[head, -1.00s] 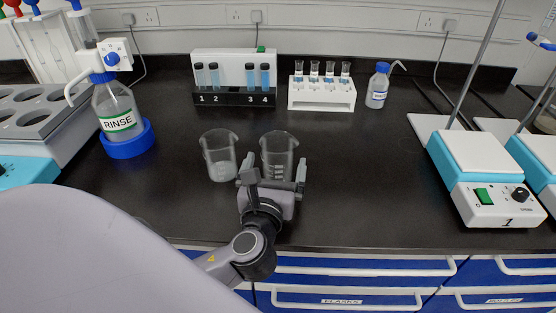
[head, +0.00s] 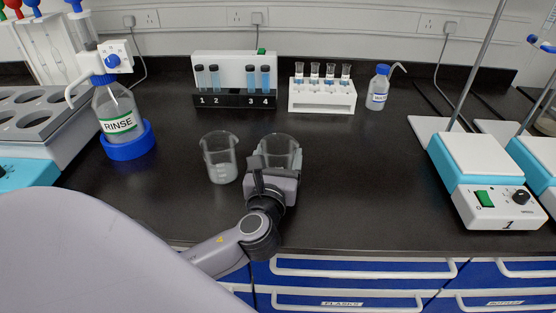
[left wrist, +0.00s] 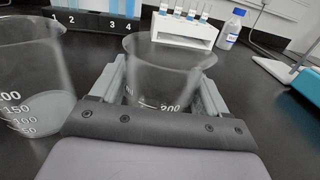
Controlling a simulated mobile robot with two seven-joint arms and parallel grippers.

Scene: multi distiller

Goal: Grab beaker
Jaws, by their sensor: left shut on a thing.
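Two clear glass beakers stand side by side near the front of the black bench. The right beaker (head: 280,148) is partly hidden behind my left gripper (head: 274,172). In the left wrist view, my left gripper (left wrist: 160,100) has one finger on each side of the right beaker (left wrist: 165,75) and is shut on it. The beaker looks upright, and its volume marks show. The left beaker (head: 219,158) stands just to the left, apart from the gripper; it also shows in the left wrist view (left wrist: 30,85). My right gripper is not in view.
A rinse bottle (head: 117,115) stands at the left. Behind are a numbered tube rack (head: 235,98), a white vial rack (head: 322,98) and a small wash bottle (head: 377,88). A hotplate (head: 480,165) stands at the right. The bench between beakers and hotplate is clear.

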